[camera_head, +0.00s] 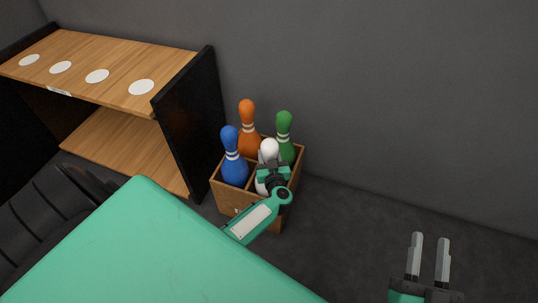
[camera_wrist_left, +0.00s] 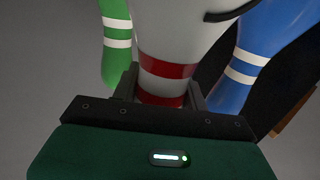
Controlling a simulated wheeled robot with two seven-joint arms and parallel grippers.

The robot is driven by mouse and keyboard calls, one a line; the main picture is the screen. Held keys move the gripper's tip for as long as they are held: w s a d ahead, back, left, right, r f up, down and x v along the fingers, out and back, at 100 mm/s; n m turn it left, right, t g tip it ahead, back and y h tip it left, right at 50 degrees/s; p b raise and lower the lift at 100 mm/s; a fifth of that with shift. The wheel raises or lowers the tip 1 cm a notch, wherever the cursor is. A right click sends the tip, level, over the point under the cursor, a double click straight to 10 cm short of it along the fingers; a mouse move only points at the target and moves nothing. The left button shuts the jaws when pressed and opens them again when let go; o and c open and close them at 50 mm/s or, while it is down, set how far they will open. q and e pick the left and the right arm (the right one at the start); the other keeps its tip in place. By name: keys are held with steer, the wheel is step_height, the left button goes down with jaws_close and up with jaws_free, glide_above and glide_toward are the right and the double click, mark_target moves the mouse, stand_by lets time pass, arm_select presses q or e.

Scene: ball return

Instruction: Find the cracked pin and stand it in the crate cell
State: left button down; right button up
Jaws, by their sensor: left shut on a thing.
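The white pin (camera_head: 268,149) has red bands and a dark curved crack line, which show in the left wrist view (camera_wrist_left: 180,42). It is upright in the near right cell of the wooden crate (camera_head: 232,199). My left gripper (camera_head: 271,172) is shut on the pin around its banded neck; the wrist view shows a finger on each side (camera_wrist_left: 163,90). The gripper hides part of the pin, and I cannot tell whether its base touches the crate floor. My right gripper (camera_head: 429,255) is open and empty at the lower right, away from the crate.
A blue pin (camera_head: 233,165), an orange pin (camera_head: 248,125) and a green pin (camera_head: 284,133) stand in the other cells. A wooden shelf (camera_head: 110,70) with white discs and a black side panel (camera_head: 190,125) stands left of the crate. Dark floor right of the crate is clear.

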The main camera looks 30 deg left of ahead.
arm_select(q)
steer(key=c, duration=0.7)
jaws_free()
steer(key=shift+r, duration=0.25)
steer(key=shift+o, duration=0.2)
steer(key=shift+f, duration=0.3)
steer(key=shift+s+d+r, duration=0.1)
steer(key=shift+s+d, duration=0.2)
steer(key=shift+d, duration=0.05)
steer(key=p+v, duration=0.3)
steer(key=v, duration=0.9)
steer(key=shift+s+d, duration=0.25)
steer(key=shift+s, duration=0.05)
arm_select(e)
steer(key=s+a+f+g+h, duration=0.1)
steer(key=s+f+g, duration=0.3)
steer(key=f+g, duration=0.4)
steer(key=shift+s+a+f+n, duration=0.3)
steer(key=shift+a+f, duration=0.2)
steer(key=shift+f, duration=1.4)
arm_select(q)
steer(key=shift+r, duration=0.25)
